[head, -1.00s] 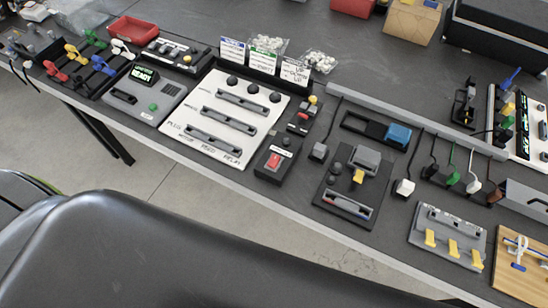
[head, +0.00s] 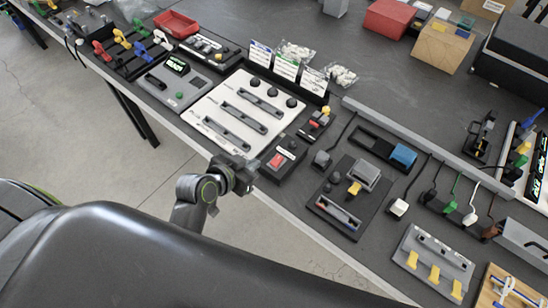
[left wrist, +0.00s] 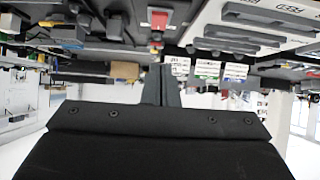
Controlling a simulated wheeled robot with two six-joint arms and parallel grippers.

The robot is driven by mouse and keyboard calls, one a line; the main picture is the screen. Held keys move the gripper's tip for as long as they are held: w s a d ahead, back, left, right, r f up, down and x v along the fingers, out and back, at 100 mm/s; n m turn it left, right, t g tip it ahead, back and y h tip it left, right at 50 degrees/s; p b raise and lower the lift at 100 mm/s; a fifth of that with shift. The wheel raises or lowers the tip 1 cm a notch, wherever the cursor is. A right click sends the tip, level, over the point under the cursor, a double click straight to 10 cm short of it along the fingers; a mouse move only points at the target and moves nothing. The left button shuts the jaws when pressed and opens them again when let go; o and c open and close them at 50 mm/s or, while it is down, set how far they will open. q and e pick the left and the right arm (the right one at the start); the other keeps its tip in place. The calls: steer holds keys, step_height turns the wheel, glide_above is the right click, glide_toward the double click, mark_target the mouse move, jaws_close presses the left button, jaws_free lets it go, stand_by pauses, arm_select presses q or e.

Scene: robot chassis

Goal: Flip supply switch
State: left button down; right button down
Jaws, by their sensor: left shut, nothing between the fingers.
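A black switch box (head: 291,153) with a red rocker switch (head: 277,160) sits near the table's front edge, right of the white slotted panel. Its label is too small to read. The red switch also shows near the top of the left wrist view (left wrist: 158,19), which looks upside down. My left gripper (head: 246,178) is at the front edge of the table, just left of and in front of the box. Its fingers (left wrist: 161,84) are shut and empty, apart from the switch. My right gripper is not in view.
The white panel (head: 211,120) with slots and black knobs is left of the box. A dark fixture (head: 322,208) with a yellow tab stands to the right. A small red-and-yellow lever unit (head: 318,122) is behind the box. Open floor lies before the table.

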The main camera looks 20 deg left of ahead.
mark_target(275, 163)
arm_select(q)
steer(key=shift+s+d+r, duration=0.1)
steer(key=shift+d+r, duration=0.1)
steer(key=shift+r, duration=0.85)
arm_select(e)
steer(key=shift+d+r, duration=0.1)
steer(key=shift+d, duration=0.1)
arm_select(q)
steer(key=shift+f, duration=0.1)
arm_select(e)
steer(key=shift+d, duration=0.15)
